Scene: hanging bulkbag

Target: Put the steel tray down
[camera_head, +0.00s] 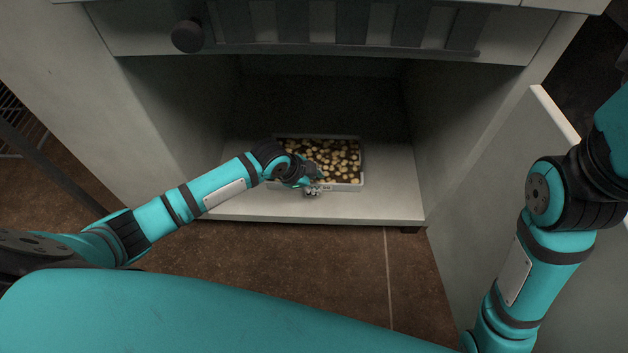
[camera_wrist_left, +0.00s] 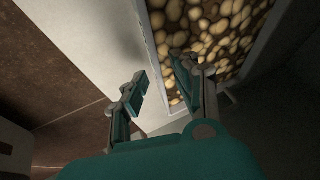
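The steel tray (camera_head: 345,186) is a shallow light-grey box filled with small round tan and brown pieces. It appears to rest level on the cabinet floor, near its front edge. My left gripper (camera_head: 314,188) is at the tray's front wall. In the left wrist view the left gripper (camera_wrist_left: 160,85) has its fingers spread apart, one outside the tray wall (camera_wrist_left: 150,42) and one on the inner side over the contents. A gap shows between the fingers. My right gripper is out of view; only the right arm shows at the right.
A slatted front with a dark round knob (camera_head: 187,36) hangs above. An open door panel (camera_head: 490,180) stands at the right. Brown tiled floor (camera_head: 300,252) lies in front.

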